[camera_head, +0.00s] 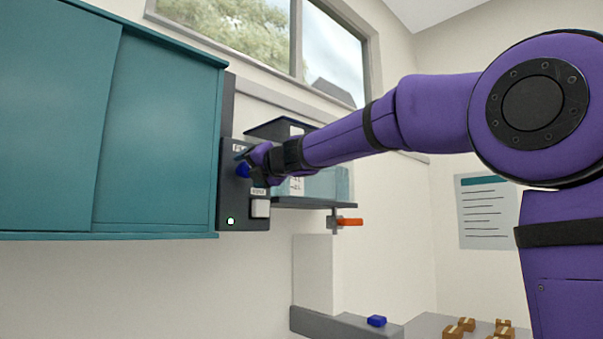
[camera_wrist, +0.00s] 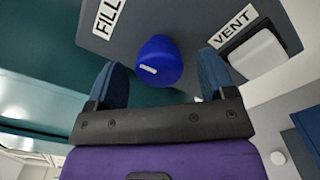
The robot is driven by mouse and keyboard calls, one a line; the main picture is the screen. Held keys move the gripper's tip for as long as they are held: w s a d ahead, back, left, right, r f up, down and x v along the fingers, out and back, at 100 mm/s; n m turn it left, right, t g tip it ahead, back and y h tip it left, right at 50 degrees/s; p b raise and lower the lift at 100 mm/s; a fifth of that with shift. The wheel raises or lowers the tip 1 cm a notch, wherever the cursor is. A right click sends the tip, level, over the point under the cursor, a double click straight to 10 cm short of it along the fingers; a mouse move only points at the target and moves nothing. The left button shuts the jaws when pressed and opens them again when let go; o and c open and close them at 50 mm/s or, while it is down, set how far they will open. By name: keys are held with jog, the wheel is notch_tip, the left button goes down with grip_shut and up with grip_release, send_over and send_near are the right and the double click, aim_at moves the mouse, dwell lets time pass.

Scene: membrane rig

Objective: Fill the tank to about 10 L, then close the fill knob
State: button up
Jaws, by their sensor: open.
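The blue fill knob (camera_wrist: 160,62) with a white mark sits on the dark grey panel (camera_wrist: 190,25) beside a FILL label in the wrist view. In the head view the knob (camera_head: 243,170) shows only partly, behind my gripper. My gripper (camera_wrist: 160,85) is open, its two blue fingers on either side of the knob's near end; I cannot tell whether they touch it. The clear tank (camera_head: 325,184) stands on a shelf behind my arm. Its scale is partly hidden, and I cannot read the water level.
A white VENT button (camera_wrist: 258,52) sits beside the knob on the panel. A green light (camera_head: 230,221) glows low on the panel. Teal cabinets (camera_head: 150,130) stand close on the left. An orange valve handle (camera_head: 350,221) sticks out below the tank. Small boxes (camera_head: 460,328) lie lower right.

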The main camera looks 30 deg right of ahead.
jog(key=v, duration=0.7)
jog(key=shift+s, duration=0.3)
dwell(0.4)
jog(key=s+d+f+m+g+h, duration=0.2)
jog(key=s+d+f+m+h, duration=0.3)
jog(key=s+f+m, duration=0.45)
jog(key=s+d+f+m+g+h, duration=0.2)
jog(key=s+d+f+m+h, duration=0.3)
jog(key=m, duration=0.7)
jog(key=s+a+f+m+g+y, duration=0.2)
jog(key=s+f+m+g, duration=0.2)
jog(key=s+f, duration=0.5)
jog(key=s+a+f+m+g+y, duration=0.2)
jog(key=s+f+m+g, duration=0.2)
jog(key=s+f, duration=0.5)
notch_tip(320, 180, down, 3)
jog(key=shift+s+a+f+m, duration=0.15)
jog(key=shift+a+m, duration=0.15)
jog(key=shift+m, duration=0.25)
